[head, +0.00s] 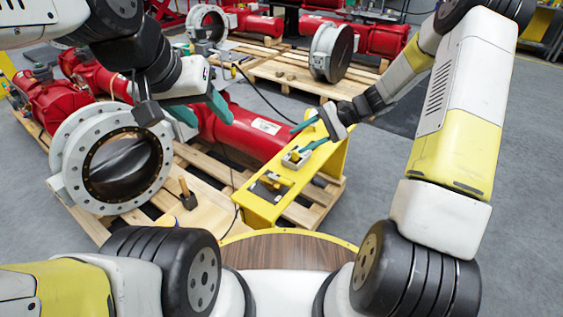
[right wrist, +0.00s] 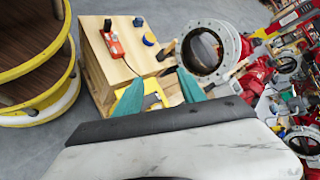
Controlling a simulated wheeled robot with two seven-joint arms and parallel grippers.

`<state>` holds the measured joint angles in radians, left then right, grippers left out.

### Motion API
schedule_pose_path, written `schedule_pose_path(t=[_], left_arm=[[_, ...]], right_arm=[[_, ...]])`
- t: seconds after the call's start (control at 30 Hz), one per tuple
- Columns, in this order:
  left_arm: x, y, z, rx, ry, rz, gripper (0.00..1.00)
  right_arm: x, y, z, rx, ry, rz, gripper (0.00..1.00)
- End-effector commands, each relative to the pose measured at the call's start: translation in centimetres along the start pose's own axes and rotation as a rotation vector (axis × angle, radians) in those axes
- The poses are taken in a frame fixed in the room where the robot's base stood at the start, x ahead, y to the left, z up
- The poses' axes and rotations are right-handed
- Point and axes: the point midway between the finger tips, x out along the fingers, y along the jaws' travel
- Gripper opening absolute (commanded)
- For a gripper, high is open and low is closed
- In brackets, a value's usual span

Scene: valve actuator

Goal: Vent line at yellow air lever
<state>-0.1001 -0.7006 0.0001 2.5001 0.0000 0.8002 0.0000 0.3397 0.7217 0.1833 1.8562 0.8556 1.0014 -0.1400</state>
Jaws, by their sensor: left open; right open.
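A yellow stand (head: 262,208) stands on the pallet in front of the red actuator cylinder (head: 240,132). On its top are a small fitting with a yellow lever-like part (head: 276,180) and a pale box (head: 297,157). My right gripper (head: 304,137) is open above the stand's far part, close to the pale box; contact cannot be told. In the right wrist view its teal fingers (right wrist: 158,78) are apart, with part of the yellow stand (right wrist: 155,99) showing between them. My left gripper (head: 203,112) is open near the red cylinder, behind the large valve (head: 63,168).
A hammer-like tool (head: 187,195) lies on a wooden board by the valve. A dark cable (head: 233,180) runs down beside the stand. The right wrist view shows a wooden bench (right wrist: 133,69) with an orange device (right wrist: 114,44).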

Motion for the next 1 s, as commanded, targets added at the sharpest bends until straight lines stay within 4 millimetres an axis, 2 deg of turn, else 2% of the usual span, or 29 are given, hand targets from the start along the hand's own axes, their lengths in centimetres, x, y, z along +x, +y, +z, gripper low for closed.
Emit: schedule_pose_path(t=[0.03, 0.1, 0.27, 0.5, 0.63, 0.8, 0.9, 1.0], left_arm=[[0.0, 0.0, 0.0, 0.0, 0.0, 0.0, 0.54], [0.0, 0.0, 0.0, 0.0, 0.0, 0.0, 0.54], [0.0, 0.0, 0.0, 0.0, 0.0, 0.0, 0.54], [0.0, 0.0, 0.0, 0.0, 0.0, 0.0, 0.54], [0.0, 0.0, 0.0, 0.0, 0.0, 0.0, 0.54], [0.0, 0.0, 0.0, 0.0, 0.0, 0.0, 0.54], [0.0, 0.0, 0.0, 0.0, 0.0, 0.0, 0.54], [0.0, 0.0, 0.0, 0.0, 0.0, 0.0, 0.54]], right_arm=[[1.3, 0.9, -1.9, 0.061, -0.03, -0.049, 0.47], [2.8, 1.7, -4.1, 0.134, -0.062, -0.12, 0.47], [6.3, 4.1, -8.9, 0.302, -0.125, -0.291, 0.47], [11.4, 9.1, -15.5, 0.558, -0.182, -0.561, 0.47], [13.5, 11.7, -17.9, 0.667, -0.194, -0.679, 0.47], [15.0, 13.6, -19.4, 0.744, -0.196, -0.765, 0.47], [15.4, 13.9, -19.8, 0.762, -0.196, -0.786, 0.47], [16.2, 13.4, -19.9, 0.765, -0.197, -0.788, 0.47]])
